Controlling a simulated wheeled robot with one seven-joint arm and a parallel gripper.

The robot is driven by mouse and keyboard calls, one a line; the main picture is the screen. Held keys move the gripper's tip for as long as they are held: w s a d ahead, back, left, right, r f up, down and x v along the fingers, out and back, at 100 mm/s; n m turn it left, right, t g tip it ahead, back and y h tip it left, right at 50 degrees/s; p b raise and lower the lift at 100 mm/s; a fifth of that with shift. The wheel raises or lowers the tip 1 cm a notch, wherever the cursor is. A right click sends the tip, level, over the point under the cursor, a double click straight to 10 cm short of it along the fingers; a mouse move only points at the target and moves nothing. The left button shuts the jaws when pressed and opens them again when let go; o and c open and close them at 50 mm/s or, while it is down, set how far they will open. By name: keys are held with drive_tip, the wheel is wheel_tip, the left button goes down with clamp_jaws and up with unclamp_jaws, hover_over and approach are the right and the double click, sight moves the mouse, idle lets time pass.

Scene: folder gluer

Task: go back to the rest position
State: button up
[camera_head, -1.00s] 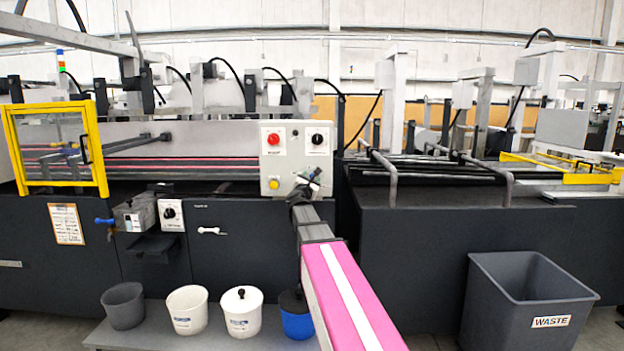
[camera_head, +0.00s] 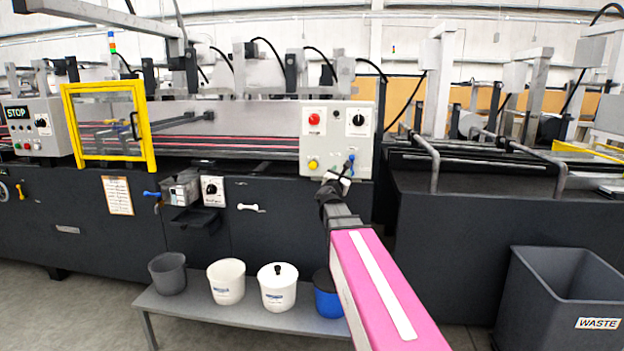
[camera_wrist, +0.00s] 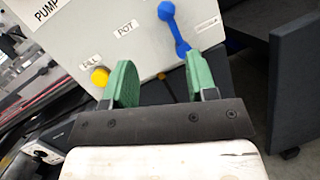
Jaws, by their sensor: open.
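My arm, with a pink cover, reaches forward in the head view, and my gripper (camera_head: 338,182) is at its far end in front of the lower part of a grey control box (camera_head: 338,140). In the wrist view my gripper (camera_wrist: 158,82) shows two green fingers spread apart with nothing between them. Beyond the fingers is the control box face (camera_wrist: 110,50), with a yellow button (camera_wrist: 100,76) by the left finger and a blue lever (camera_wrist: 172,28) labelled POT above the right finger. I cannot tell whether a finger touches the box.
A low bench (camera_head: 190,309) holds a grey pot (camera_head: 168,274), two white pots (camera_head: 227,282) and a blue pot (camera_head: 328,300) below my arm. A grey waste bin (camera_head: 560,300) stands at right. A yellow-framed guard (camera_head: 150,128) is at left. Floor at lower left is clear.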

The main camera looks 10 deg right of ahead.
drive_tip(key=s+a+f+n+g+y, duration=0.3)
drive_tip(key=a+f+n+y, duration=0.3)
drive_tip(key=f+n, duration=0.65)
drive_tip(key=s+a+f+n+g+y, duration=0.25)
drive_tip(key=a+f+n+y, duration=0.55)
drive_tip(key=n, duration=0.7)
drive_tip(key=s+d+f+n+g+h, duration=0.1)
drive_tip(key=s+f+n+g, duration=0.5)
drive_tip(key=s+f+n, duration=0.3)
drive_tip(key=s+d+f+n+g+h, duration=0.2)
drive_tip(key=s+f+n+g, duration=0.4)
drive_tip(key=s, duration=0.8)
wheel_tip(320, 180, down, 4)
drive_tip(key=n, duration=0.3)
drive_tip(key=shift+d+h, duration=0.2)
drive_tip(key=shift+h, duration=0.1)
